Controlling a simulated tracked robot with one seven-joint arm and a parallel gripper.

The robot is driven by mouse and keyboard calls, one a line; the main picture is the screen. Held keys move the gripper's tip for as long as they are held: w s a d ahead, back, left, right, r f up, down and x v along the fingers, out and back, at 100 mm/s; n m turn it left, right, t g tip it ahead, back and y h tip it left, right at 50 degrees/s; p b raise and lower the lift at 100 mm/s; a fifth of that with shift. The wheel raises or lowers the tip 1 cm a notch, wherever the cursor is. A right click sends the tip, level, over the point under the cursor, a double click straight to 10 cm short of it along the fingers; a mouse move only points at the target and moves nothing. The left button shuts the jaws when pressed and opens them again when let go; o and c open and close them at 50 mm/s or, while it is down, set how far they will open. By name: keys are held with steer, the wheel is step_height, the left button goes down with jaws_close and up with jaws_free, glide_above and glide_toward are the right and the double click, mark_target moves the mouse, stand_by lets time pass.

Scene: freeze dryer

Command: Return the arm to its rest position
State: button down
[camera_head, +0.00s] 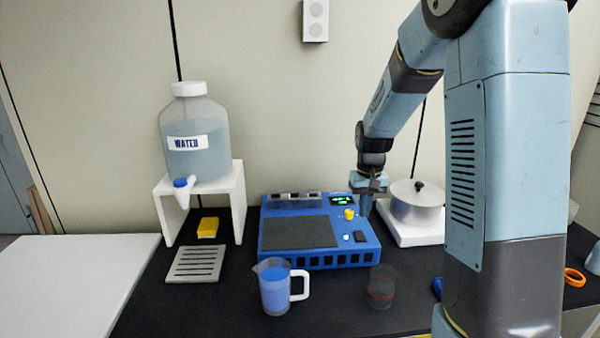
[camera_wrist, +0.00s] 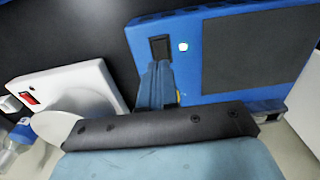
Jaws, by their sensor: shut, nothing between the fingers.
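My gripper (camera_head: 367,204) is in the head view, pointing down beside the right edge of the blue freeze dryer (camera_head: 350,259). Its fingers are together with nothing between them. In the wrist view the gripper (camera_wrist: 157,70) shows over the edge of the blue machine (camera_wrist: 215,50), near its black switch (camera_wrist: 160,48) and a lit white button (camera_wrist: 183,46). I cannot tell whether the fingertips touch the machine. The machine has a dark flat panel, a yellow knob (camera_head: 349,214) and a lit green display (camera_head: 342,200).
A pot (camera_head: 416,209) on a white base stands close right of my gripper. A blue-filled jug (camera_head: 275,290) and a dark clear cup (camera_head: 381,288) stand in front. A water tank (camera_head: 195,145) on a white stand (camera_head: 238,195) is at left.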

steer(key=s+r+t, duration=0.3)
steer(key=s+r, duration=0.9)
steer(key=r, duration=0.1)
steer(key=s+r+t, duration=0.1)
steer(key=s+r, duration=0.1)
steer(key=s, duration=0.5)
steer(key=s+r+t, duration=0.1)
steer(key=s+r, duration=0.2)
steer(key=s, duration=0.5)
steer(key=shift+s+a, duration=0.3)
steer(key=shift+a, duration=0.05)
steer(key=shift+s, duration=0.15)
